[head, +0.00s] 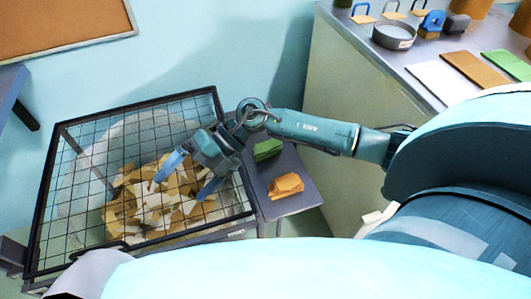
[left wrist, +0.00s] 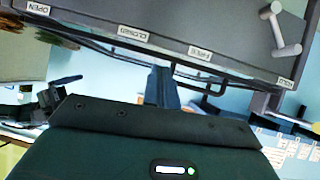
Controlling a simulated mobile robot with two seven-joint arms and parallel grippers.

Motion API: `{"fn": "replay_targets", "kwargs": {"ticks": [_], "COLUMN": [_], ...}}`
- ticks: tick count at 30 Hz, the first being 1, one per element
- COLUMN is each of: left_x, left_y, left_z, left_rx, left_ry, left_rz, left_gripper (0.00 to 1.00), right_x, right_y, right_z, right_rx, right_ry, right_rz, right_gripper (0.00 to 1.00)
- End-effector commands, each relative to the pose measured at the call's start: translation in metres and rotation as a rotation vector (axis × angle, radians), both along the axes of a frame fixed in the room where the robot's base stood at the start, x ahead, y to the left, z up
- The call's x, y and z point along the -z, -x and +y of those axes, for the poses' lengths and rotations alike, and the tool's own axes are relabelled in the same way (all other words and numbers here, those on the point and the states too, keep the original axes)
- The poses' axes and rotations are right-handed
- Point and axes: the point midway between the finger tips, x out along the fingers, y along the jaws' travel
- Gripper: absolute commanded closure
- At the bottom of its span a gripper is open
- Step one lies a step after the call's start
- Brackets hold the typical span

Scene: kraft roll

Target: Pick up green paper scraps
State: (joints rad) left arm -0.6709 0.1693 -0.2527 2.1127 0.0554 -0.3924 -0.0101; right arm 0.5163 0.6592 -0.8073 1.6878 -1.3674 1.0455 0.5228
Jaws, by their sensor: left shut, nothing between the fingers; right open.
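A green folded paper-like piece (head: 267,150) lies on a small grey stand (head: 293,158) right of the mesh bin; I cannot tell whether it is one scrap or several. The black-framed mesh bin (head: 148,102) holds a heap of tan, orange and white scraps (head: 150,205), with no clear green among them. My right gripper (head: 182,188) is open over the heap, fingers pointing down and apart, apparently empty. It is left of the green piece and does not touch it. My left gripper (left wrist: 162,88) shows in the left wrist view, shut and empty, before a grey panel.
An orange-tan piece (head: 286,186) lies on the stand's front part. A counter (head: 410,65) at the upper right holds a round grey tin (head: 394,36), a blue object (head: 432,23) and flat sheets. The grey panel (left wrist: 180,25) has labels and a lever (left wrist: 281,30).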

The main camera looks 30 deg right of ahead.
Motion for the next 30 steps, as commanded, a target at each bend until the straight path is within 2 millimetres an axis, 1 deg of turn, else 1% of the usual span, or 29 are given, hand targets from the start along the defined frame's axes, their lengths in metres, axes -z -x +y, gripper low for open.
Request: {"fn": "replay_targets", "kwargs": {"ticks": [1, 2, 3, 5, 6, 9, 12, 14, 16, 21, 24, 27, 30], "left_x": [0.005, 0.005, 0.005, 0.005, 0.004, 0.003, 0.004, 0.004, 0.003, 0.002, 0.002, 0.002, 0.002], "left_y": [-0.001, -0.001, -0.001, -0.002, -0.002, -0.002, -0.002, -0.002, -0.001, -0.001, -0.001, -0.001, -0.001], "left_z": [-0.001, -0.002, -0.002, -0.004, -0.005, -0.006, -0.007, -0.007, -0.007, -0.007, -0.006, -0.006, -0.005], "left_rx": [0.002, 0.003, 0.005, 0.007, 0.008, 0.013, 0.015, 0.015, 0.015, 0.016, 0.015, 0.015, 0.015], "left_ry": [0.003, 0.006, 0.008, 0.013, 0.016, 0.020, 0.023, 0.023, 0.022, 0.019, 0.018, 0.016, 0.015], "left_rz": [-0.004, -0.007, -0.010, -0.016, -0.020, -0.024, -0.024, -0.024, -0.024, -0.023, -0.023, -0.022, -0.023], "left_gripper": [1.00, 1.00, 1.00, 1.00, 1.00, 1.00, 1.00, 1.00, 1.00, 1.00, 1.00, 1.00, 1.00], "right_x": [0.014, 0.020, 0.024, 0.025, 0.021, 0.009, 0.001, 0.002, 0.011, 0.044, 0.061, 0.071, 0.076], "right_y": [-0.018, -0.026, -0.038, -0.052, -0.061, -0.074, -0.080, -0.081, -0.081, -0.080, -0.081, -0.081, -0.081], "right_z": [-0.037, -0.058, -0.088, -0.131, -0.158, -0.210, -0.238, -0.246, -0.248, -0.247, -0.247, -0.247, -0.246], "right_rx": [-0.038, -0.053, -0.057, -0.048, -0.031, 0.018, 0.054, 0.064, 0.066, 0.063, 0.065, 0.064, 0.064], "right_ry": [0.195, 0.304, 0.444, 0.632, 0.738, 0.936, 1.044, 1.072, 1.083, 1.080, 1.078, 1.078, 1.077], "right_rz": [-0.043, -0.053, -0.063, -0.065, -0.062, -0.046, -0.031, -0.025, -0.022, -0.022, -0.023, -0.025, -0.027], "right_gripper": [0.00, 0.00, 0.00, 0.00, 0.00, 0.00, 0.00, 0.00, 0.00, 0.00, 0.00, 0.00, 0.00]}}
